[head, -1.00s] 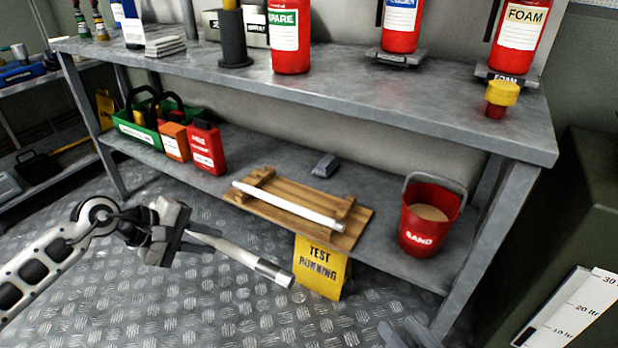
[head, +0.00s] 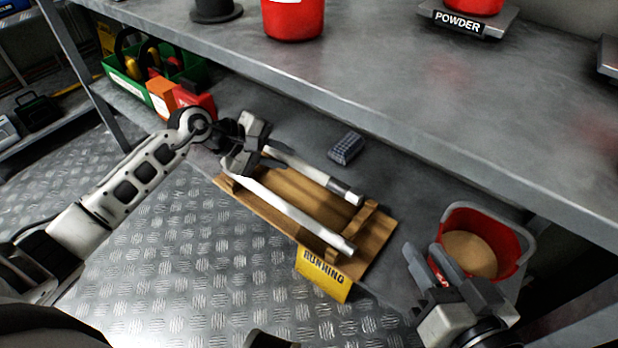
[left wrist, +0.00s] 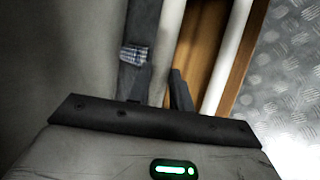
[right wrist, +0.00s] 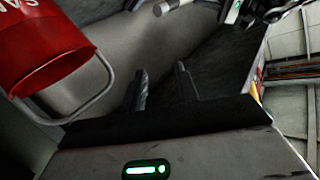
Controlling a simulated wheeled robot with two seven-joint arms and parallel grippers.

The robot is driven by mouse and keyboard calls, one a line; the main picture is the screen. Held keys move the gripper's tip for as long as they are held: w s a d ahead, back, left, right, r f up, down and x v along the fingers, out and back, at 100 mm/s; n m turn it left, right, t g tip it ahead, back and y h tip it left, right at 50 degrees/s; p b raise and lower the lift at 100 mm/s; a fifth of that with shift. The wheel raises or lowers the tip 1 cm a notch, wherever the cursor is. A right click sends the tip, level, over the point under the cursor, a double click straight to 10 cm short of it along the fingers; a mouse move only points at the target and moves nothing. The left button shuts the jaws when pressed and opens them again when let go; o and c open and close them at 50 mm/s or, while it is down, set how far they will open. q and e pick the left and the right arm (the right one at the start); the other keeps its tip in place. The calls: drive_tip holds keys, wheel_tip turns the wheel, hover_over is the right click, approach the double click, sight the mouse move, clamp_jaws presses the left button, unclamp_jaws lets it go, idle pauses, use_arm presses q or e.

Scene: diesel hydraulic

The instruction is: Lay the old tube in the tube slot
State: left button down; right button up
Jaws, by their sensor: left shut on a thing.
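My left gripper (head: 262,155) is shut on a white tube (head: 312,175) with a metal end cap. The held tube lies along the back side of the wooden rack (head: 372,235), roughly parallel to a second white tube (head: 290,213) along the rack's front side. I cannot tell whether the held tube touches the rack. In the left wrist view the held tube (left wrist: 170,45) runs between the fingers, with the second tube (left wrist: 230,50) to its right. My right gripper (head: 438,264) is open and empty, in front of the red sand bucket (head: 510,222); its fingers (right wrist: 160,85) are apart.
A small dark block (head: 346,148) lies on the lower shelf behind the rack. A yellow sign (head: 323,278) hangs at the rack's front edge. The grey upper shelf (head: 400,95) overhangs behind. A green caddy (head: 130,82) and red container (head: 195,100) stand at the left.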

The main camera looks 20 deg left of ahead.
use_arm(q)
drive_tip(key=b+x, duration=0.1)
drive_tip(key=x, duration=0.3)
drive_tip(key=b+x, duration=0.1)
drive_tip(key=x, duration=0.3)
drive_tip(key=shift+a+f, duration=0.15)
drive_tip(key=shift+f, duration=0.25)
drive_tip(key=f, duration=0.1)
drive_tip(key=f+b, duration=0.2)
drive_tip(key=shift+w+d+f, duration=0.15)
drive_tip(key=shift+d+f, duration=0.1)
drive_tip(key=shift+f, duration=0.15)
drive_tip(key=shift+r, duration=0.1)
drive_tip(key=c, duration=1.3)
unclamp_jaws()
drive_tip(key=shift+o, duration=0.2)
use_arm(e)
drive_tip(key=shift+w+a+r+m+t+y, duration=0.15)
drive_tip(key=shift+a+r+m+t+y, duration=0.4)
drive_tip(key=shift+r+m+y, duration=0.2)
use_arm(q)
drive_tip(key=shift+p+v, duration=1.85)
drive_tip(key=shift+v, duration=4.25)
use_arm(e)
drive_tip(key=shift+d+f+n+g+h, duration=0.45)
drive_tip(key=shift+f+n+h, duration=0.2)
drive_tip(key=shift+f+h, duration=0.1)
drive_tip(key=shift+r, duration=0.15)
